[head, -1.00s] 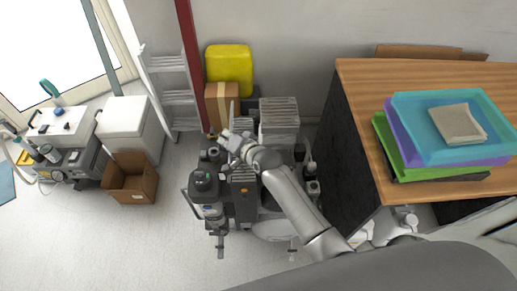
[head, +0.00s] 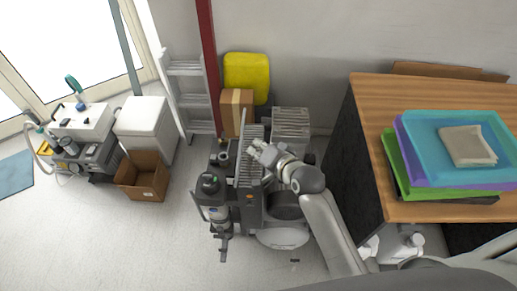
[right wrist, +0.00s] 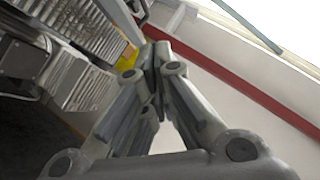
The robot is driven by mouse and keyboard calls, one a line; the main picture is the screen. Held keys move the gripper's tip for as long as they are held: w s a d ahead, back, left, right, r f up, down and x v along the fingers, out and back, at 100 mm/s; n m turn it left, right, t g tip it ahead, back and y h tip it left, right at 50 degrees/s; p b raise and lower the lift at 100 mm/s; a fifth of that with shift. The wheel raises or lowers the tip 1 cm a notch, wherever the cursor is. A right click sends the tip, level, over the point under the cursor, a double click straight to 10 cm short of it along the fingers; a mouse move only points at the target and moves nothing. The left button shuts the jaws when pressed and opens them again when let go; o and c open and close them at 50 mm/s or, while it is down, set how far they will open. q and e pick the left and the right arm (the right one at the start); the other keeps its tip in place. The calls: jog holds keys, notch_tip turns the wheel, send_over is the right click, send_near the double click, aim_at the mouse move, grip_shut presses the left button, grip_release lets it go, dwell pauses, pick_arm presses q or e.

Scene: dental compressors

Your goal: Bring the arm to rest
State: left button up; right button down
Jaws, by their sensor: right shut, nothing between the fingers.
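My right gripper (head: 256,150) is over the dental compressor unit (head: 247,190) in the head view, near its grey finned panel (head: 250,155). The right arm reaches in from the lower right. In the right wrist view the fingers of this gripper (right wrist: 158,60) are together, with nothing held between them. Part of a ribbed grey housing (right wrist: 95,85) shows at the left of that view. The left gripper is not in either current view.
A wooden table (head: 370,95) with stacked coloured trays (head: 410,175) stands to the right. A cardboard box (head: 145,178), a white cabinet (head: 145,125) and a ladder (head: 187,90) stand to the left. A yellow container (head: 247,75) is at the wall. Floor at lower left is clear.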

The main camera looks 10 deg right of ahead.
jog(key=s+d+f+n+g+h, duration=0.1)
jog(key=s+d+n+g, duration=0.2)
jog(key=s, duration=0.6)
jog(key=s+d+f+n+g+h, duration=0.2)
jog(key=s+d+n, duration=0.1)
jog(key=s, duration=0.6)
jog(key=s+d+f+n+g+h, duration=0.1)
jog(key=s+d+n+g, duration=0.25)
jog(key=s, duration=0.55)
notch_tip(320, 180, down, 28)
jog(key=b, duration=0.3)
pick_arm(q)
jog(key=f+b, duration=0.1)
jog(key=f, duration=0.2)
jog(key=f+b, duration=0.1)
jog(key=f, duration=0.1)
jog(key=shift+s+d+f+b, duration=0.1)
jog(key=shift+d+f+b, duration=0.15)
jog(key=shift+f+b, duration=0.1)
pick_arm(e)
jog(key=s+d+f+g, duration=0.2)
jog(key=s+f, duration=1.6)
jog(key=f, duration=0.1)
jog(key=shift+d+f, duration=0.3)
jog(key=shift+f, duration=0.05)
